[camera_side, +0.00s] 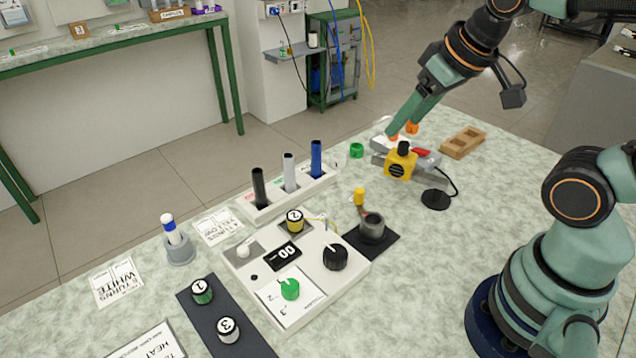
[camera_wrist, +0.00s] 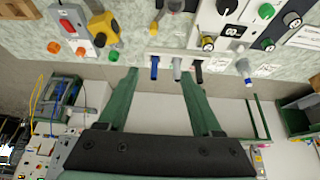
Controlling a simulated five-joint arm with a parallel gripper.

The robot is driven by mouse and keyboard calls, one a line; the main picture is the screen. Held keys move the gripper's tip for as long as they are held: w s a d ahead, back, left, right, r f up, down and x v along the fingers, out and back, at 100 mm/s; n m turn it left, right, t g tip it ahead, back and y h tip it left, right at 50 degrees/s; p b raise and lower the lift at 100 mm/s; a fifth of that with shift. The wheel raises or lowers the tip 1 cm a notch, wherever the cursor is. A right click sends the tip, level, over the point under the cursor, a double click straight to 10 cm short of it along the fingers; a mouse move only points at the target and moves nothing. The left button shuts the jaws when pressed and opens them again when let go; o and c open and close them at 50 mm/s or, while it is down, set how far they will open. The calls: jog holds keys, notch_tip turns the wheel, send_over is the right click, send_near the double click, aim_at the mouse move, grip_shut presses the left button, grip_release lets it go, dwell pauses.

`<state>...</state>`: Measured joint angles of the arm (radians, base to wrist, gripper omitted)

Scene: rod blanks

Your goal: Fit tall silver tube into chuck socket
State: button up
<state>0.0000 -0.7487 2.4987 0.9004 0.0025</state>
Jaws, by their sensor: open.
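The silver tube (camera_side: 289,172) stands upright in the middle of a white rack (camera_side: 262,213), between a black tube (camera_side: 259,188) and a blue tube (camera_side: 316,158). The chuck socket (camera_side: 372,228) is a dark grey cup on a black mat, with its top open. My gripper (camera_side: 400,128) is open and empty, raised at the back right, away from the rack in the side view. In the wrist view, the silver tube (camera_wrist: 177,66) and the blue tube (camera_wrist: 154,68) appear between my spread fingers (camera_wrist: 158,74), beyond their tips.
A white control panel (camera_side: 325,285) with knobs sits before the rack. A yellow device (camera_side: 400,163) and a wooden block (camera_side: 463,142) lie at right. A blue-capped white tube stands in a grey holder (camera_side: 179,250) at left.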

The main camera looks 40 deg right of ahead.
jog(key=w+a+r+m+g, duration=0.1)
jog(key=w+r+m+g, duration=0.15)
jog(key=w+m, duration=0.35)
jog(key=m+g, duration=0.3)
jog(key=m, duration=1.1)
send_over(288, 168)
jog(key=d, duration=0.1)
jog(key=f, duration=0.9)
jog(key=shift+w+f, duration=0.25)
jog(key=shift+f, duration=0.05)
jog(key=shift+w+a+f, duration=0.1)
jog(key=shift+w+f, duration=0.1)
jog(key=shift+f, duration=0.4)
notch_tip(288, 168, down, 12)
jog(key=shift+a+r, duration=0.1)
jog(key=shift+r, duration=0.05)
jog(key=shift+c, duration=0.3)
grip_shut()
